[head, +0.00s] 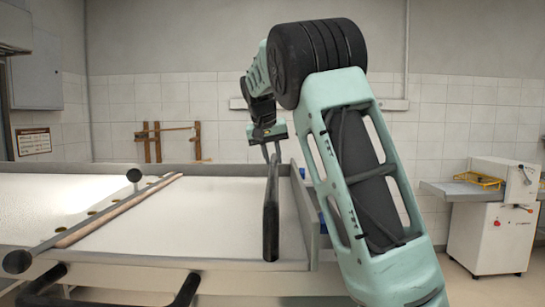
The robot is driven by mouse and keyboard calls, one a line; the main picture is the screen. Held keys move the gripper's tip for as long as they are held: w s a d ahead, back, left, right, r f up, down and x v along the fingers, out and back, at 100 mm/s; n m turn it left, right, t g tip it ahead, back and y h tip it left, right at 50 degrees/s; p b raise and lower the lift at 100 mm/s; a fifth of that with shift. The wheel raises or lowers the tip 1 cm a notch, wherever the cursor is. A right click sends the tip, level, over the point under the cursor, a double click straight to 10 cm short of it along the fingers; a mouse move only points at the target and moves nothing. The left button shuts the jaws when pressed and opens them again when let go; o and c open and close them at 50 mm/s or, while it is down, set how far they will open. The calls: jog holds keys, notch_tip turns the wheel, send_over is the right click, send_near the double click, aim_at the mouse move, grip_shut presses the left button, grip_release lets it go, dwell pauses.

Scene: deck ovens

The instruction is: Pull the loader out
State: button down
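The loader (225,222) has a wide, pale, flat bed in a grey metal frame and fills the lower left and middle of the head view. A long dark bar (271,215), which looks like a handle, runs along its right part. My gripper (271,155) points down at the far end of this bar. Its fingers are small and partly merge with the bar, so I cannot tell whether they touch it or are closed around it. A rod with round black ends (134,175) and a wooden strip (120,211) lie slantwise across the bed's left part.
Black curved tubes (185,290) show at the loader's front edge. A white machine (490,238) with a side table stands at the right. A wooden rack (168,132) hangs on the tiled back wall. Some floor is clear at the lower right.

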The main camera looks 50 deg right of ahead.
jog(key=s+d, duration=1.3)
jog(key=s, duration=0.2)
jog(key=shift+s+d+b, duration=0.15)
jog(key=shift+s+b, duration=0.15)
jog(key=shift+b, duration=0.15)
jog(key=c, duration=1.3)
grip_release()
jog(key=shift+s+d, duration=0.15)
jog(key=shift+o, duration=0.2)
jog(key=b+v, duration=0.1)
jog(key=v, duration=1.6)
jog(key=shift+r, duration=0.2)
jog(key=shift+a, duration=0.25)
